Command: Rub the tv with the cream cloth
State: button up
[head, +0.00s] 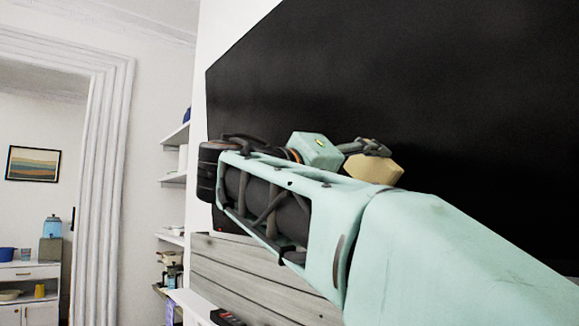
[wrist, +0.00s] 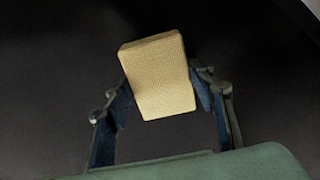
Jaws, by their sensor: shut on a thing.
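The tv is a large black screen (head: 450,110) on the wall, filling the upper right of the head view. Its dark surface (wrist: 50,90) fills the background of the wrist view. The cream cloth (head: 374,169) looks like a folded, thick block and is held at the end of my arm in front of the screen. In the wrist view the cloth (wrist: 158,75) shows its woven face between the two fingers. My gripper (head: 372,148) is shut on the cloth; its fingers also show in the wrist view (wrist: 162,98). I cannot tell whether the cloth touches the screen.
Below the tv is a grey wood-plank panel (head: 250,275) and a white ledge (head: 195,305) with a dark object (head: 227,317). White wall shelves (head: 174,178) stand left of the tv. A doorway with white trim (head: 105,190) opens at the far left.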

jog(key=w+a+p, duration=0.2)
jog(key=w, duration=0.1)
jog(key=w+a, duration=0.1)
jog(key=w, duration=0.1)
jog(key=shift+p, duration=0.4)
jog(key=shift+s+a, duration=0.1)
jog(key=shift+a, duration=0.05)
jog(key=shift+v, duration=2.85)
jog(key=shift+f, duration=0.1)
jog(key=shift+v, duration=1.5)
